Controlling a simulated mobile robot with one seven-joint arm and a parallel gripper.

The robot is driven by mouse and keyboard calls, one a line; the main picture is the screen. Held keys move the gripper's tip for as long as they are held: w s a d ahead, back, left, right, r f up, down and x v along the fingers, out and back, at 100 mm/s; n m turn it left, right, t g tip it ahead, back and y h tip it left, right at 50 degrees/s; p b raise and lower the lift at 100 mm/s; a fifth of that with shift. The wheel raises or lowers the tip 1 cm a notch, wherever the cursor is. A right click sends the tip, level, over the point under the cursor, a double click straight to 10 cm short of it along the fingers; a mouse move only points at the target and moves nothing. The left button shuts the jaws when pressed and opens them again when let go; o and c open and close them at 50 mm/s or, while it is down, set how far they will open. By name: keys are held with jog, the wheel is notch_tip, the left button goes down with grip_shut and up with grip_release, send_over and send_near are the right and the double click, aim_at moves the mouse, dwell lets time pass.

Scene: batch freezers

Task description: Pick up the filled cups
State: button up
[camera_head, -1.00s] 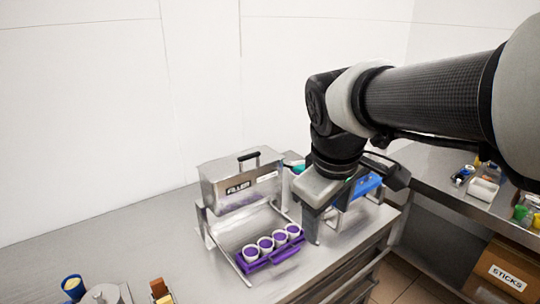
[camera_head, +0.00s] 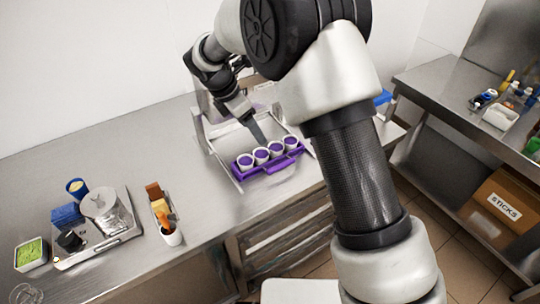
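Several white cups with purple tops (camera_head: 261,156) stand upright in a row in a purple tray (camera_head: 285,164) on the steel counter. The tray sits at the open front of the metal filler frame (camera_head: 212,150). My gripper (camera_head: 257,136) points down just behind the row of cups. It looks close to the middle cups, but I cannot tell whether it touches them. Its fingers are too small and dark to show whether they are open or shut.
At the left stand a metal tray with a steel pot (camera_head: 103,207), a green-filled container (camera_head: 30,254) and a white holder with brown and orange items (camera_head: 167,228). A side bench (camera_head: 450,90) and a STICKS box (camera_head: 506,206) are at the right. The counter's left middle is clear.

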aim_at(268, 150)
jog(key=p+x, duration=0.1)
jog(key=x, duration=1.2)
jog(key=shift+d+f, duration=0.25)
jog(key=c, duration=1.3)
jog(key=shift+c, duration=0.6)
jog(key=shift+r, duration=0.1)
